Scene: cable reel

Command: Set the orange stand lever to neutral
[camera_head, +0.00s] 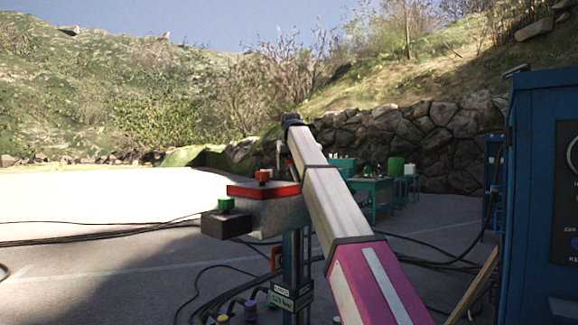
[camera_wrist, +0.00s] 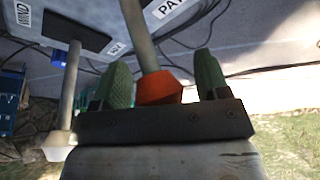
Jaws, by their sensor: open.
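The orange lever knob (camera_wrist: 158,88) is in the middle of the wrist view, on a grey shaft that runs up to a panel. The shaft's base is out of frame, so I cannot tell its setting. My gripper (camera_wrist: 163,66) is open, with one green finger on each side of the knob. A gap shows beside the right finger; contact on the left is unclear. In the head view my arm hides the gripper and the lever.
A second lever with a white knob (camera_wrist: 59,146) stands to the left in the wrist view, by a black plate (camera_wrist: 77,36). In the head view a red-topped box (camera_head: 262,190) on a post is left of my arm. A blue cabinet (camera_head: 532,200) stands close at right. Cables cross the ground.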

